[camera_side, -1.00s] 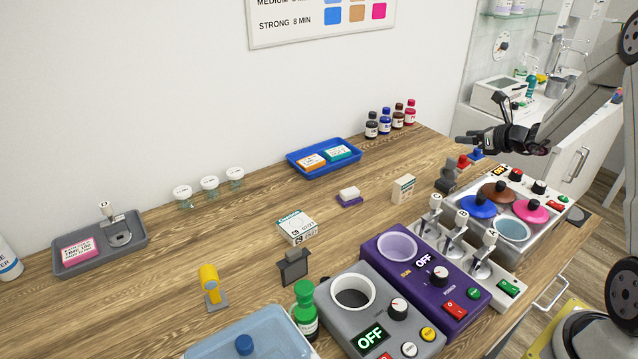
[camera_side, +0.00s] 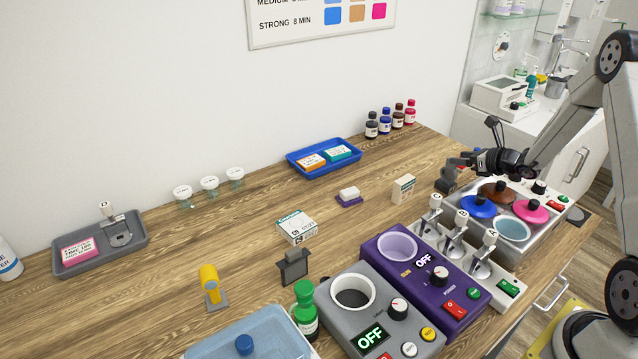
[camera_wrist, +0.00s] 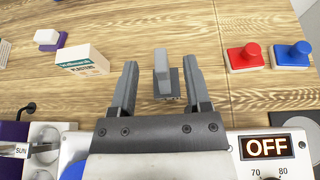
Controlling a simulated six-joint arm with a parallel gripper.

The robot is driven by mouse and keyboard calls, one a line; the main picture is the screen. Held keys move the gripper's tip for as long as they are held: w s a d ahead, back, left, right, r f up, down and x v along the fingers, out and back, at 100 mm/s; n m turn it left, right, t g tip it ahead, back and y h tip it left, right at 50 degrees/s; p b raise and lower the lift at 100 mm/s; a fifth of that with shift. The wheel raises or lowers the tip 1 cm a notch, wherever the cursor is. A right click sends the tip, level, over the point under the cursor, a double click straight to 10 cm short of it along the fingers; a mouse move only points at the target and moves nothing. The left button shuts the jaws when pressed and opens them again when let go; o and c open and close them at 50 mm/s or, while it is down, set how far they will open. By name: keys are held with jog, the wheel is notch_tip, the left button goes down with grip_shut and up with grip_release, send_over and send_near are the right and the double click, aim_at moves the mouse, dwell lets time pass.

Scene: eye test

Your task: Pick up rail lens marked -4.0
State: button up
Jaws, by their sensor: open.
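I cannot read a -4.0 mark on anything in view. Three small glass pieces with white lettered tops, one of them the middle piece (camera_side: 209,183), stand along the wall in the side view; their lettering is too small to read. My gripper (camera_side: 457,162) is low over the right part of the table, by a dark grey upright block (camera_side: 447,181). In the wrist view my gripper (camera_wrist: 159,68) is open, its fingers on either side of a grey upright block on a dark base (camera_wrist: 167,84). The block is not clasped.
A red stamp (camera_wrist: 246,57) and blue stamp (camera_wrist: 291,54) stand right of the fingers; a white-green box (camera_wrist: 82,61) is left. A bath with coloured lids (camera_side: 513,216) and a purple unit (camera_side: 412,272) crowd the front. Mid-table is partly clear around a yellow-headed piece (camera_side: 210,285).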

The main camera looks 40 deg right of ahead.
aim_at(447, 160)
jog(key=shift+f, duration=0.1)
jog(key=shift+f+x, duration=0.2)
jog(key=shift+x, duration=1.15)
jog(key=shift+f+x, duration=0.25)
jog(key=shift+x, duration=1.1)
jog(key=shift+s, duration=0.15)
grip_shut()
